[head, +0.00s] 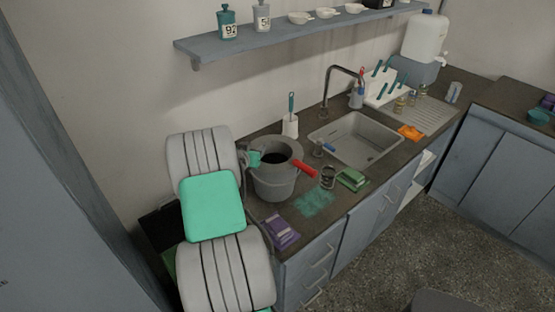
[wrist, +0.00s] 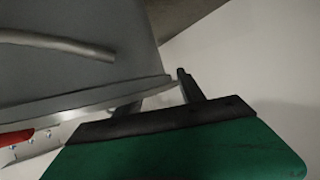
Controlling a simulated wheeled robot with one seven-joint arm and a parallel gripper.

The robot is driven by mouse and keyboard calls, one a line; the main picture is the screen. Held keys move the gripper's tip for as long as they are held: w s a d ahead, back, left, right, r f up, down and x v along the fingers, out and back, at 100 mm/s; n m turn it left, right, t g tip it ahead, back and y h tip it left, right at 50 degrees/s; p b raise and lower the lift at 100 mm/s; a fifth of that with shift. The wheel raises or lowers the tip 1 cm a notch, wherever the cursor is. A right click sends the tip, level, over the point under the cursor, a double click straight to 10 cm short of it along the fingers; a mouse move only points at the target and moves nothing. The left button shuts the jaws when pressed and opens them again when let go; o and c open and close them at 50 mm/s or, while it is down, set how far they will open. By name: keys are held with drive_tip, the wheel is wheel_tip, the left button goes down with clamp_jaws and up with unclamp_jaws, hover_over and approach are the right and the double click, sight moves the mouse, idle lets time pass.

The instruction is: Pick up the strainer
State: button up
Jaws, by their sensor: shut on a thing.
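A round grey vessel (head: 275,183) with a dark opening stands on the counter left of the sink. A red handle (head: 305,168) sticks out to its right; it also shows at the left edge of the wrist view (wrist: 17,138). I cannot tell whether the red-handled part is the strainer or is separate from the vessel. My gripper (head: 254,159) is at the vessel's left upper edge. In the wrist view my gripper's dark fingers (wrist: 168,93) close on a thin grey rim (wrist: 85,103). The inside of the vessel is hidden.
A purple packet (head: 281,232), a teal cloth (head: 314,202) and a green sponge pack (head: 352,180) lie in front. A small metal item (head: 327,178) stands beside the red handle. A white brush holder (head: 290,126) is behind. The sink (head: 355,138) is to the right.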

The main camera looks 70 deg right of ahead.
clamp_jaws()
idle(0.4)
